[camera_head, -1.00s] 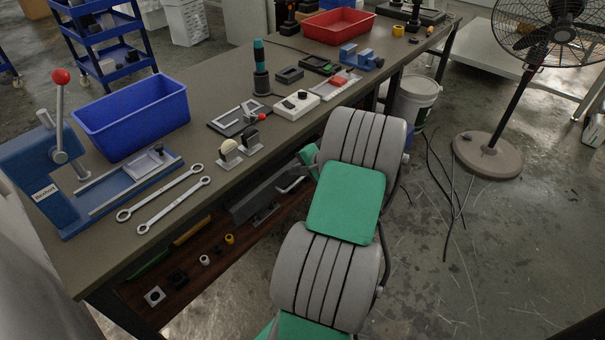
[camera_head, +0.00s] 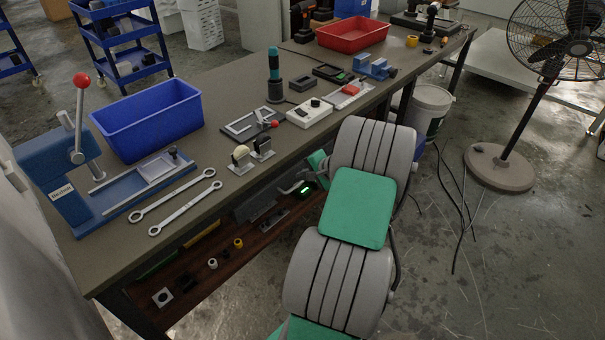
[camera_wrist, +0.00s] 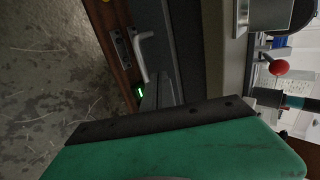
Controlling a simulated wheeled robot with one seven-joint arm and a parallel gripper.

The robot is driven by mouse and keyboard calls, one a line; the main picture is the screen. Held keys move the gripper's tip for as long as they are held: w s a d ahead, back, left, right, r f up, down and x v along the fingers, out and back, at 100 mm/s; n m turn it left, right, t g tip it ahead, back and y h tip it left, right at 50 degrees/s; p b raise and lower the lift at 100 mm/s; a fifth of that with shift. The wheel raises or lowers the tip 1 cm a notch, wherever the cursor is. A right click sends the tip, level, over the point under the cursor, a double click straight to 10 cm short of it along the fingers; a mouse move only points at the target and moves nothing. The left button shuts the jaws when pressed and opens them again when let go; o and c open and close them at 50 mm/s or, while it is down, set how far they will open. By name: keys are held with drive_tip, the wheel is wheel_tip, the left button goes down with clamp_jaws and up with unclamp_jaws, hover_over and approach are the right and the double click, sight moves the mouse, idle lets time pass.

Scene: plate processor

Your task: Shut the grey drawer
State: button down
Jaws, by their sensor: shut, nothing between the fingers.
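The grey drawer (camera_head: 252,207) is under the bench top, partly hidden by the bench edge and my arm. Its front looks in line, or nearly so, with the bench edge; I cannot tell whether a small gap is left. Its pale bent handle (camera_wrist: 146,52) stands out from the dark front in the wrist view. My gripper (camera_wrist: 160,92) is shut and empty, with its grey fingers close to the drawer front beside the handle. I cannot tell whether they touch it. In the head view my arm hides most of the gripper.
A small green light (camera_head: 304,190) glows beside the drawer. The lower shelf (camera_head: 205,285) holds small parts. The bench (camera_head: 205,205) carries two wrenches, a blue bin (camera_head: 150,120) and a blue press (camera_head: 62,190). Open floor lies right of my arm, before a fan (camera_head: 500,165).

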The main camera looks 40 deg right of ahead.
drive_tip(key=s+f+p+v, duration=0.1)
drive_tip(key=p+v, duration=0.1)
drive_tip(key=v, duration=0.9)
drive_tip(key=b+x, duration=0.2)
drive_tip(key=x, duration=0.2)
drive_tip(key=w+d+r+b+x, duration=0.1)
drive_tip(key=b+x, duration=0.2)
drive_tip(key=x, duration=0.1)
drive_tip(key=b+x, duration=0.2)
drive_tip(key=x, duration=0.2)
drive_tip(key=shift+w+d+r+b, duration=0.25)
drive_tip(key=shift+w+b, duration=0.15)
drive_tip(key=shift+w, duration=0.45)
